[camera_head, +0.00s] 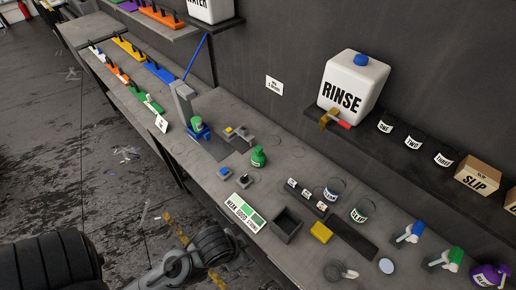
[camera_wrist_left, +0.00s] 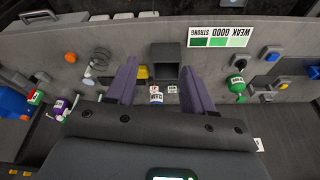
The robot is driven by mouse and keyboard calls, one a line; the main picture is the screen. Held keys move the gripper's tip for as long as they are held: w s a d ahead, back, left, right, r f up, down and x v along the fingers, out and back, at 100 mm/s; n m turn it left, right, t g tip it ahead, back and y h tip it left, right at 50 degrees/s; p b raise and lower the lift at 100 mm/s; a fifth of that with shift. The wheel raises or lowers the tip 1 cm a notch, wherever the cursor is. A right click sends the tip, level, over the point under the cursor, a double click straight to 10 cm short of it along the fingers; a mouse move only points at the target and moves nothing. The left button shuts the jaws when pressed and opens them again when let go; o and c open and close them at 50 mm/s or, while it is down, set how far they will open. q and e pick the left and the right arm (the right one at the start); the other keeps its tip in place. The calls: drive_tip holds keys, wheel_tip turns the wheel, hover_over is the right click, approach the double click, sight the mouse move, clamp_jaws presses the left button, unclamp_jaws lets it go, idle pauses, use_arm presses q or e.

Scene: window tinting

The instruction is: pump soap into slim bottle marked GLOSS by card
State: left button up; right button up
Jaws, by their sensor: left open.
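My left gripper (camera_wrist_left: 159,65) is open in the left wrist view, with its two purple fingers apart and nothing held between them. A green bottle with a white label (camera_head: 258,157) stands on the bench; it also shows right of the fingers in the left wrist view (camera_wrist_left: 237,88). Spray bottles with blue (camera_head: 411,231), green (camera_head: 448,258) and purple (camera_head: 490,275) parts stand at the right. Their labels are too small to read, and I cannot tell which bottle is marked GLOSS. A WEAK GOOD STRONG card (camera_head: 242,212) lies at the bench's front edge. My right gripper is not visible.
Two labelled clear jars (camera_head: 335,189) stand mid-bench near an open grey box (camera_head: 286,224) and a yellow sponge-like block (camera_head: 321,232). A RINSE tank (camera_head: 352,92) and dark jars (camera_head: 414,141) sit on the wall shelf. A small card (camera_head: 274,85) is on the wall.

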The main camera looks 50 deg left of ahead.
use_arm(q)
clamp_jaws()
idle(1.4)
